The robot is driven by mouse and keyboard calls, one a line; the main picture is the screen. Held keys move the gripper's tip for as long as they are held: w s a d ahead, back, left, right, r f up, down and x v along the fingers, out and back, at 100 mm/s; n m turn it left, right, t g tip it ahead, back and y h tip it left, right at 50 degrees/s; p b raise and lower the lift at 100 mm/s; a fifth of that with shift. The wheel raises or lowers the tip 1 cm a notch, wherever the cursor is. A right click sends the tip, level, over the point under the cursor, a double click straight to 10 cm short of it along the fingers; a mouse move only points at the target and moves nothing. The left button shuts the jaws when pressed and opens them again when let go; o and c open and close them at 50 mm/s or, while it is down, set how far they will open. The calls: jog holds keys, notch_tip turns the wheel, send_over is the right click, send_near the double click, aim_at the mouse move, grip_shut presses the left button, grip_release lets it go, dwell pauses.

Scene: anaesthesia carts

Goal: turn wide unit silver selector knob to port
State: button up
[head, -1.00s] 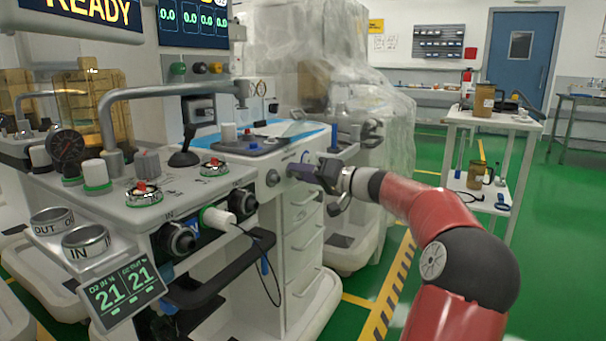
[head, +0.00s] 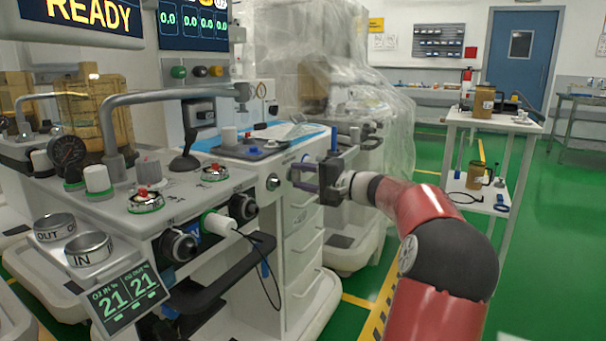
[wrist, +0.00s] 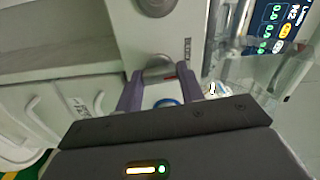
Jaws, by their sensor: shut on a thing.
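The silver selector knob (wrist: 158,66) shows in the wrist view between the purple fingers of my gripper (wrist: 161,78), on the pale panel of the wide unit. A small red mark shows at its right side. My gripper is shut on the knob, with one finger on each side. In the head view my gripper (head: 302,177) reaches the right end face of the wide unit (head: 285,215) from the right. There the fingers mostly hide the knob. The lettering beside the knob is too small to read.
Another round silver fitting (head: 272,182) sits left of my gripper on the same unit. A black cable (head: 272,262) hangs in front of the drawers. A plastic-draped unit (head: 345,95) stands behind. A white trolley (head: 490,121) stands at right, with green floor between.

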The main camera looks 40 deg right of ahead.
jog(key=m+p, duration=0.4)
jog(key=m, duration=0.1)
jog(key=shift+r+m, duration=0.2)
jog(key=shift+m, duration=0.1)
jog(key=m+p, duration=0.3)
jog(key=shift+m, duration=0.3)
jog(key=shift+f+m+p, duration=0.15)
jog(key=shift+m+p, duration=0.35)
jog(key=shift+m, duration=0.1)
jog(key=shift+f, duration=0.1)
jog(key=o, duration=1)
jog(key=v, duration=0.7)
jog(key=shift+s, duration=0.4)
